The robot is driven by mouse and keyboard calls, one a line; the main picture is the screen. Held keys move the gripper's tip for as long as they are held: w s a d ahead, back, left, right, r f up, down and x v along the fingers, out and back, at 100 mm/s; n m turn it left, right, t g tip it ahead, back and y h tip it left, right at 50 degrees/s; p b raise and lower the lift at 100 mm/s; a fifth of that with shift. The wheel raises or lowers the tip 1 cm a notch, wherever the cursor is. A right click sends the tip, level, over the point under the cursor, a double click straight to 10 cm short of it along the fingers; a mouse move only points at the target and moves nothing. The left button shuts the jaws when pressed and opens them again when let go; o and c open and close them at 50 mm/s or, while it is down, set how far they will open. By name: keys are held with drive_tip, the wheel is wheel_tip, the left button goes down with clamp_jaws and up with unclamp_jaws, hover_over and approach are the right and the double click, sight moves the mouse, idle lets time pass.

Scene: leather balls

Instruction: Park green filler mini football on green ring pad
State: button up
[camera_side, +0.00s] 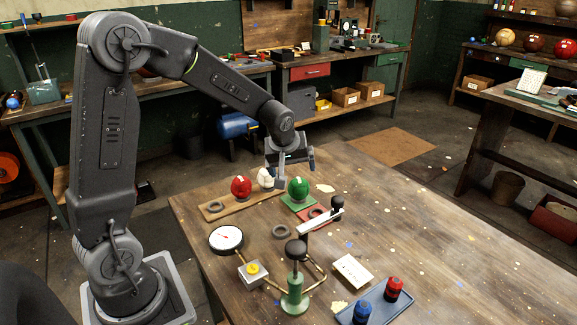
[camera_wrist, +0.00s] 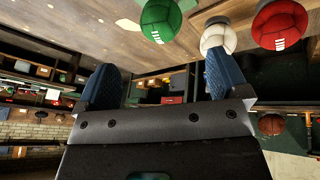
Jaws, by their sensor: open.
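The green mini football (camera_side: 298,187) with a white patch appears to rest on the green pad (camera_side: 299,205). Any ring under it is hidden. The ball also shows at the top of the wrist view (camera_wrist: 160,18). My gripper (camera_side: 296,168) is open and empty, just above and behind the green ball, apart from it as far as I can tell. In the wrist view its two blue fingers (camera_wrist: 160,82) are spread wide with nothing between them.
A red ball (camera_side: 241,187) and a white ball (camera_side: 266,178) stand left of the green one along a wooden board (camera_side: 228,205). A red pad (camera_side: 318,215), loose ring (camera_side: 281,232), dial gauge (camera_side: 226,238) and green-based pump stand (camera_side: 295,290) lie nearer. The table's right side is mostly clear.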

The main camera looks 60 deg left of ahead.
drive_tip(key=s+d+r+m+h, duration=0.1)
drive_tip(key=s+d+r+m, duration=0.2)
drive_tip(key=s, duration=0.4)
drive_tip(key=s+d+r+m+t, duration=0.1)
drive_tip(key=s+d+r+m, duration=0.3)
drive_tip(key=s+d, duration=0.2)
drive_tip(key=s+d+r+m+h, duration=0.1)
drive_tip(key=s+d+r+m, duration=0.2)
drive_tip(key=s, duration=0.6)
drive_tip(key=shift+s+d+r+m+h, duration=0.25)
drive_tip(key=shift+d+r+m+h, duration=0.1)
drive_tip(key=shift+d+m, duration=0.5)
